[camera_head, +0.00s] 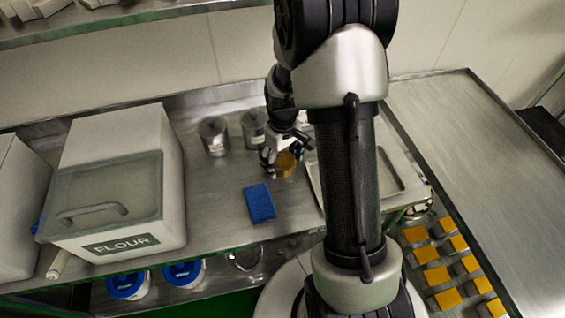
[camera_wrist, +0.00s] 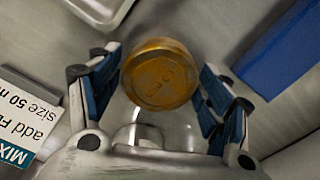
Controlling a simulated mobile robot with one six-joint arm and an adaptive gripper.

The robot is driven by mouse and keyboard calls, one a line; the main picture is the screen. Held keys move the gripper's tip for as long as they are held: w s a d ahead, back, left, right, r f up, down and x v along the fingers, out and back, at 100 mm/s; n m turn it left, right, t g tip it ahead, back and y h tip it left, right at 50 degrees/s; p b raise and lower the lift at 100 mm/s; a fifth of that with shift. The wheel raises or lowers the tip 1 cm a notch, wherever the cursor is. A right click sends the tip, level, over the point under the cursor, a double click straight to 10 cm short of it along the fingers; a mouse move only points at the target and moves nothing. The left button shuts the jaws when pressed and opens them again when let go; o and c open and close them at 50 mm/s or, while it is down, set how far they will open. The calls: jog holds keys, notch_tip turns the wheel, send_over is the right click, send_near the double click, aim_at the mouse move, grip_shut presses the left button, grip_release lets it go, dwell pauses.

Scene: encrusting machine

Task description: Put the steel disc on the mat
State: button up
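A round brass-coloured disc (camera_wrist: 160,75) with raised marks on its face sits between the fingers of my gripper (camera_wrist: 160,72). In the head view the disc (camera_head: 286,164) is by my gripper (camera_head: 283,150), over the steel counter. The fingers stand wide, one on each side of the disc and very close to its edges. I cannot tell whether they press on it. No plainly grey steel disc shows. A flat blue rectangle (camera_head: 259,203), perhaps the mat, lies on the counter in front of the gripper. It also shows in the wrist view (camera_wrist: 282,48).
Two steel canisters (camera_head: 214,137) (camera_head: 254,129) stand behind and left of the gripper. A large flour bin (camera_head: 160,190) is at the left. A shallow metal tray (camera_head: 398,165) lies right, partly behind my arm. A printed card (camera_wrist: 28,118) shows in the wrist view.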

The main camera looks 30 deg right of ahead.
jog(key=c, duration=1.1)
